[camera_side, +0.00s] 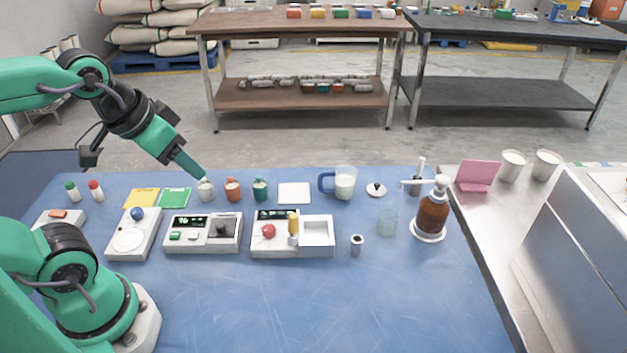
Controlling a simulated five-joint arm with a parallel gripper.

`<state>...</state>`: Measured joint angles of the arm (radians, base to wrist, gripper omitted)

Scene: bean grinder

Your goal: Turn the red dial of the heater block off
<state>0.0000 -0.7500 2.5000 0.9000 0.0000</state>
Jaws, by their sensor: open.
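The red dial (268,231) sits on the left part of the top face of a white box, which I take as the heater block (290,251). The block has a dark display, a yellow-topped piece beside the dial and a square recess at its right. The dial's exact angle is too small to tell. My gripper (203,178) points down and to the right, just above or behind a small grey jar (206,192). It is up and to the left of the dial, well apart from it. It looks empty; its fingers are seen edge-on.
A box with a green display (203,246) and a white box with a blue knob (134,238) stand left of the block. Orange (233,191) and green (260,190) jars stand behind. A small cup (357,245) stands right. The blue table's front (330,310) is clear.

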